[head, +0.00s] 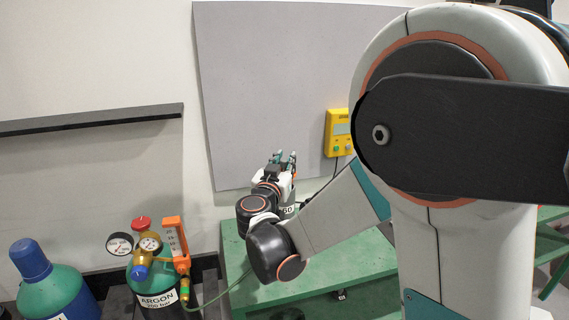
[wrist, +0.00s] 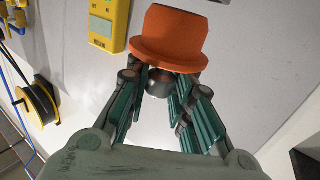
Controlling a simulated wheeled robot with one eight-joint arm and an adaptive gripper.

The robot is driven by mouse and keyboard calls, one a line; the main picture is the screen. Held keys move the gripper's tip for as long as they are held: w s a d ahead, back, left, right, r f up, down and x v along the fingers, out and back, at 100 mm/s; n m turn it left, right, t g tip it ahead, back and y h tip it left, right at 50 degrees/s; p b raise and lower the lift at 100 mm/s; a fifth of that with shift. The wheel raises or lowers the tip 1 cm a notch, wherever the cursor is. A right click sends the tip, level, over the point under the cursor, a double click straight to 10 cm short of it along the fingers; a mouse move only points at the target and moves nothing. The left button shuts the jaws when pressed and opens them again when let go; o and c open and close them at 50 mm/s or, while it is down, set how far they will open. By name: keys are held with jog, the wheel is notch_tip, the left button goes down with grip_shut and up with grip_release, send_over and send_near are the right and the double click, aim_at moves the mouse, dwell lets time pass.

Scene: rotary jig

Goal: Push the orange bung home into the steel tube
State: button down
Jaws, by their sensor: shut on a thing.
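The orange bung (wrist: 170,32) is at my gripper's fingertips in the wrist view, its wide flange towards me and its narrower end pointing away. My gripper (wrist: 162,84) is shut on it, with a dark rounded piece showing between the fingers just behind the flange. The steel tube is not clearly seen in either view. Only a sliver of pale metal shows at the wrist view's top edge, right of the bung.
A yellow box (head: 338,132) hangs near the grey panel (head: 270,90); it also shows in the wrist view (wrist: 105,20). A yellow-and-black reel (wrist: 37,102) is at left. The green table (head: 360,262) is below. Gas cylinders with gauges (head: 155,288) stand at lower left.

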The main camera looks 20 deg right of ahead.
jog(key=shift+f+b, duration=1.75)
jog(key=shift+f, duration=0.4)
jog(key=c, duration=1.3)
grip_release()
jog(key=v, duration=0.7)
jog(key=shift+s+a, duration=0.15)
jog(key=shift+s, duration=0.05)
